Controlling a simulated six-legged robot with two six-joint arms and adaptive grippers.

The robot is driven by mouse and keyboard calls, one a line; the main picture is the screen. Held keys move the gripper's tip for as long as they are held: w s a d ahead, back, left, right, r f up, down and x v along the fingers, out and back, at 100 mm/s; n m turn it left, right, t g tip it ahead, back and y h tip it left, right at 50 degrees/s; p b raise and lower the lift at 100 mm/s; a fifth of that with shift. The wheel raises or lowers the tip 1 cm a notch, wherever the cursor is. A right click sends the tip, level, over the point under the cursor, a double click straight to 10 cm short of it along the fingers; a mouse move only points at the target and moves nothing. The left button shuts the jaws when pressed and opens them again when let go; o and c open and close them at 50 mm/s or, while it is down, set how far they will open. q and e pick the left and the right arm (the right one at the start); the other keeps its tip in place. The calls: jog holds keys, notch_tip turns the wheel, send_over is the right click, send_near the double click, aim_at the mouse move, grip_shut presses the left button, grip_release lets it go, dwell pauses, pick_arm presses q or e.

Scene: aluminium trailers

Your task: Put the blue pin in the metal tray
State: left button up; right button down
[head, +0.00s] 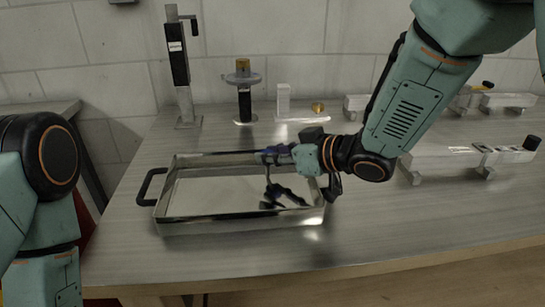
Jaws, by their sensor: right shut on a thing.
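The metal tray (180,226) lies on the bench, a shallow shiny rectangular pan with a dark handle at its left end. My right gripper (285,154) reaches in from the right and is over the tray's back right part. It is shut on the blue pin (270,153), a small dark blue piece at its tip. The pin appears above the tray floor, near the back rim. A dark, bluish reflection shows in the tray floor below. My left arm is at the left edge; its gripper is out of view.
Behind the tray stand a tall black stand (179,62), a round-plated fixture (243,88), a white block (283,99) and a small brass part (318,107). Metal rail fixtures (465,157) lie to the right. The front right bench surface (400,235) is clear.

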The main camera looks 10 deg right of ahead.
jog(key=shift+r, duration=0.1)
jog(key=shift+s, duration=0.2)
jog(key=c, duration=1.5)
grip_release()
jog(key=shift+a, duration=0.1)
jog(key=o, duration=0.4)
jog(key=shift+w+f, duration=0.2)
jog(key=shift+f, duration=0.05)
jog(key=shift+s, duration=0.1)
jog(key=shift+r, duration=0.1)
